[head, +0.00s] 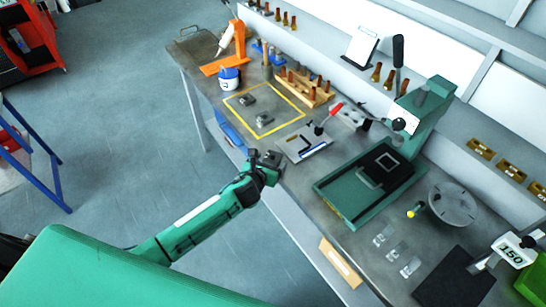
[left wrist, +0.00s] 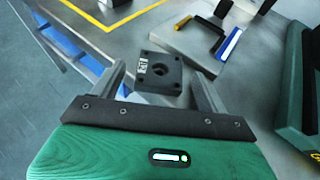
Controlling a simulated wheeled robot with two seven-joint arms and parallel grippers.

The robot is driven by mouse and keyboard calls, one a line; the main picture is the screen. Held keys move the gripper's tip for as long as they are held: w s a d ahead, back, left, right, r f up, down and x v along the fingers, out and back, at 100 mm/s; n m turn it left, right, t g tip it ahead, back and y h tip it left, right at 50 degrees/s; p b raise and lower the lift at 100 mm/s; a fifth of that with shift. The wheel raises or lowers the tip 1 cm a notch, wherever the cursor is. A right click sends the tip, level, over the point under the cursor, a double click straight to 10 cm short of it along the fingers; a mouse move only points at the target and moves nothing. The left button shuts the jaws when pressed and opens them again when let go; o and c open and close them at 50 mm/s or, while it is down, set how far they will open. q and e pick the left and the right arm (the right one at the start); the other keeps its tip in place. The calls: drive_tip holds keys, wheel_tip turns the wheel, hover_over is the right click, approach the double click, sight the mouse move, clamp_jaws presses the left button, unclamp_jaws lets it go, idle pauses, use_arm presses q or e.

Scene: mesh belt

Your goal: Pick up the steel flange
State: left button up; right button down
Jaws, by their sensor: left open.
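The steel flange (left wrist: 160,68) is a dark grey square plate with a round centre hole, corner holes and a small white label. In the left wrist view it lies on the metal bench top near the front edge. My left gripper (left wrist: 161,90) is open, with one finger on each side of the flange in that view and gaps on both sides. I cannot tell whether the fingertips are level with it. In the head view my left gripper (head: 267,164) is at the bench's front edge and mostly hides the flange. My right gripper is not in view.
Just beyond the flange is a metal plate (head: 303,142) with a red-handled clamp. Further left, a yellow-taped square (head: 263,135) holds grey parts. A green press (head: 370,185) stands to the right. Blue bins (head: 231,136) hang below the front edge.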

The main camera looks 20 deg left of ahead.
use_arm(q)
drive_tip(key=shift+w+f, duration=0.1)
drive_tip(key=c, duration=1.3)
